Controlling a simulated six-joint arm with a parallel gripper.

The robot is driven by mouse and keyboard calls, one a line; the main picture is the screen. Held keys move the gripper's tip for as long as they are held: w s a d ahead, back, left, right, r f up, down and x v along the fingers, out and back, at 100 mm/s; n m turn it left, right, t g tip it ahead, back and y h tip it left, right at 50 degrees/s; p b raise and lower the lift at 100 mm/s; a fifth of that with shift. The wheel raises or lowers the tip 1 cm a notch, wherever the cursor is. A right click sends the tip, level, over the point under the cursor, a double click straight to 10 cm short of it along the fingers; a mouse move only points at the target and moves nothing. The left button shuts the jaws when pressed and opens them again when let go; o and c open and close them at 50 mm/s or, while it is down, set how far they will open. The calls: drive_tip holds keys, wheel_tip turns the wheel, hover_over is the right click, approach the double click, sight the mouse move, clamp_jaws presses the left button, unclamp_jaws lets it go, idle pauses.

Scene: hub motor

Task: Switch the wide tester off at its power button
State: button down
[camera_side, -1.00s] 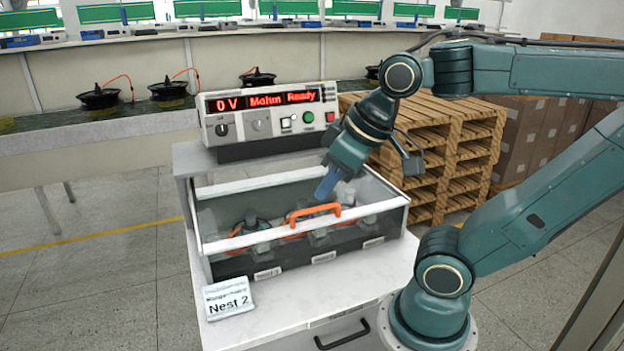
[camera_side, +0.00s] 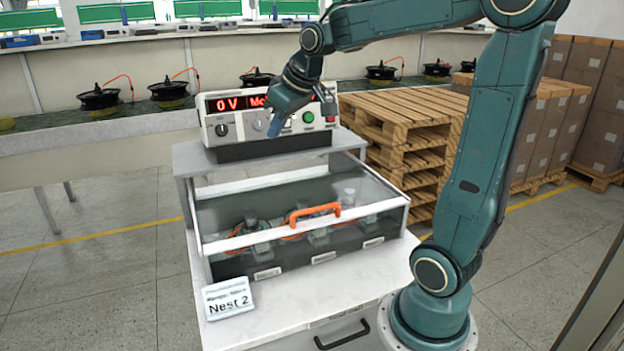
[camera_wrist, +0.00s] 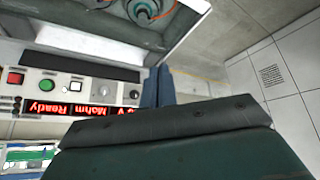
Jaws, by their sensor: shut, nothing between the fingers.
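The wide tester (camera_side: 229,133) stands on the shelf behind the covered box, its display lit red with "0 V" and the rest partly hidden by my gripper. In the wrist view its panel (camera_wrist: 88,98) appears upside down and reads "0 V Mohm Ready". A white switch (camera_wrist: 76,86) sits between the green button (camera_wrist: 47,86) and a grey knob (camera_wrist: 102,90); a red button (camera_wrist: 15,78) is at the end. My gripper (camera_side: 274,130) is shut and empty, its blue fingertips in front of the panel near the grey knob and white switch. Contact cannot be told.
A clear-lidded box (camera_side: 300,254) with an orange handle (camera_side: 314,213) stands closed below the tester, with motor parts inside. A "Nest 2" sign (camera_side: 228,298) stands at the front left of the worktop. Wooden pallets (camera_side: 405,150) are to the right.

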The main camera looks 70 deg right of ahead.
sight(290, 120)
drive_tip(key=w+d+f, duration=0.1)
drive_tip(key=d+f, duration=0.1)
drive_tip(key=d, duration=0.6)
drive_tip(key=w+d+f, duration=0.2)
drive_tip(key=d, duration=0.6)
drive_tip(key=w+d+f+m+h, duration=0.1)
drive_tip(key=w+d+f, duration=0.1)
drive_tip(key=d, duration=0.6)
drive_tip(key=shift+d+f, duration=0.15)
drive_tip(key=shift+f, duration=0.15)
drive_tip(key=shift+w+d, duration=0.1)
drive_tip(key=shift+w, duration=0.1)
drive_tip(key=shift+w+d+f, duration=0.35)
drive_tip(key=shift+w+d, duration=0.6)
drive_tip(key=shift+w+d+f, duration=0.35)
drive_tip(key=shift+w+d, duration=0.65)
drive_tip(key=shift+w+d+f, duration=0.35)
drive_tip(key=shift+w+d, duration=0.6)
drive_tip(key=shift+w+d+f, duration=0.25)
drive_tip(key=shift+w+d, duration=0.3)
drive_tip(key=shift+w, duration=0.05)
idle(0.4)
drive_tip(key=shift+s+a, duration=0.1)
drive_tip(key=shift+s, duration=0.05)
drive_tip(key=shift+s+a+r, duration=0.25)
drive_tip(key=shift+s+a, duration=0.2)
drive_tip(key=shift+a, duration=0.1)
idle(0.5)
